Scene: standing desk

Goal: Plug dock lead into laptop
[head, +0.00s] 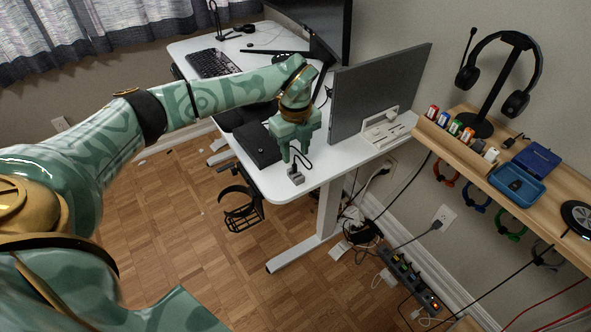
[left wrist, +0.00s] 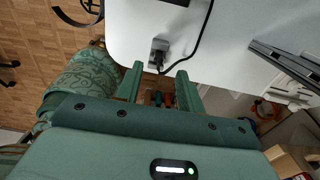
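A black dock lead (left wrist: 204,33) runs over the white desk, its dark plug end (left wrist: 161,66) at a small grey block (left wrist: 158,47) near the desk corner. The block also shows in the head view (head: 296,177). A dark flat slab, apparently the laptop (head: 256,146), lies on the desk left of my left gripper (head: 294,160); its port cannot be made out. In the left wrist view my left gripper (left wrist: 160,70) has its fingers apart, one on each side of the plug end, with gaps visible. My right gripper is out of view.
A keyboard (head: 212,63) lies farther back. A wooden shelf (head: 490,150) with headphones and a blue tray (head: 517,183) is on the right. A black holder (head: 242,212) hangs below the desk edge.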

